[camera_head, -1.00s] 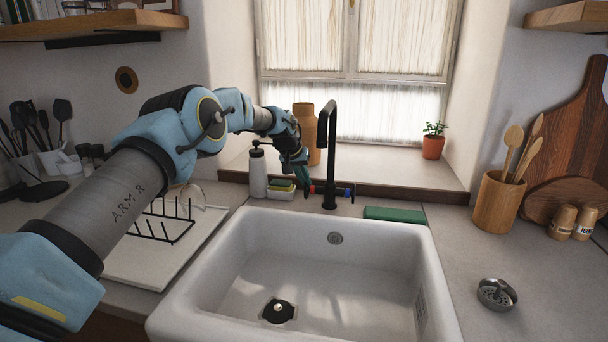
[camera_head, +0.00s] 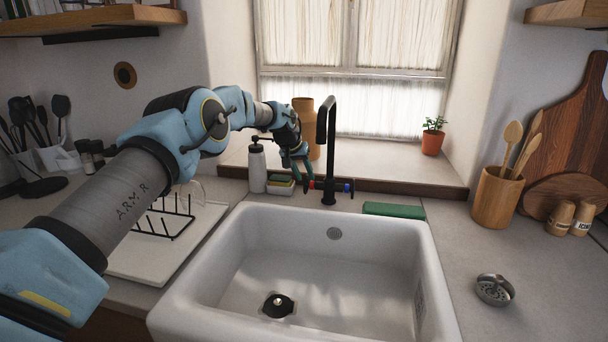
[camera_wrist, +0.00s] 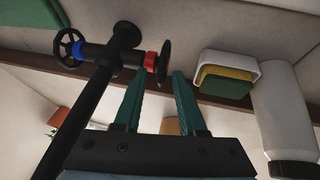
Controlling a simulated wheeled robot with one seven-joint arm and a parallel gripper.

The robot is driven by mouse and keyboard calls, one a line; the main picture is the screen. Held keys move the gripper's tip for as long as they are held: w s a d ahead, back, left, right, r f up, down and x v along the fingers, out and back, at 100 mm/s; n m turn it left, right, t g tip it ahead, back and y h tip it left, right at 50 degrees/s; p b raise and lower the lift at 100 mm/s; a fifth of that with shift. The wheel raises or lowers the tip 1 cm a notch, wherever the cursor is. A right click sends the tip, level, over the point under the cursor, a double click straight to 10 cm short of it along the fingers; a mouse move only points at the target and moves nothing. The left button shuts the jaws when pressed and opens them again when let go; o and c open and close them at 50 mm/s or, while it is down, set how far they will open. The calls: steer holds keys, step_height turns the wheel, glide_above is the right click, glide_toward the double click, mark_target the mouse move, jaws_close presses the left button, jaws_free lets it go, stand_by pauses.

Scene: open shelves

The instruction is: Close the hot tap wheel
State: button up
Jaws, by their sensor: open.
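The black tap (camera_head: 327,150) stands behind the sink, with a red-marked hot wheel on its left (camera_head: 311,184) and a blue-marked cold wheel on its right (camera_head: 347,188). In the wrist view the picture is turned over: the hot wheel (camera_wrist: 164,62) is seen nearly edge-on, and the cold wheel (camera_wrist: 69,50) is at the left. My gripper (camera_head: 303,176) is just left of the tap. Its two green fingers are open in the wrist view (camera_wrist: 159,73), with the hot wheel at or just beyond the gap between their tips. I cannot tell whether they touch it.
A white soap bottle (camera_head: 257,168) and a sponge holder (camera_head: 280,185) stand left of the tap. A brown vase (camera_head: 306,122) is on the sill behind. A green cloth or sponge (camera_head: 393,210) lies right of the tap. The white sink (camera_head: 325,262) in front is empty.

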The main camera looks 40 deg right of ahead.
steer(key=b+v, duration=0.4)
steer(key=v, duration=0.6)
steer(key=shift+a+r+b, duration=0.15)
steer(key=shift+r+b, duration=0.15)
steer(key=shift+r, duration=0.05)
steer(key=w+a+f+n+t+y, duration=0.1)
steer(key=w+a+n+y, duration=0.2)
steer(key=a, duration=1.6)
steer(key=w+a+f+n+t, duration=0.15)
steer(key=w+a, duration=0.45)
steer(key=a, duration=1.2)
steer(key=s+a+f+n, duration=0.1)
steer(key=s+a+n, duration=0.1)
steer(key=s+a, duration=0.4)
steer(key=s+a+f+n+g+y, duration=0.1)
steer(key=s+a, duration=0.5)
steer(key=a, duration=0.7)
steer(key=s+a+f+n+y, duration=0.1)
steer(key=s+a+f+n, duration=0.2)
steer(key=s+a, duration=0.3)
steer(key=a, duration=0.3)
steer(key=shift+a+g, duration=0.2)
steer(key=shift+g, duration=0.15)
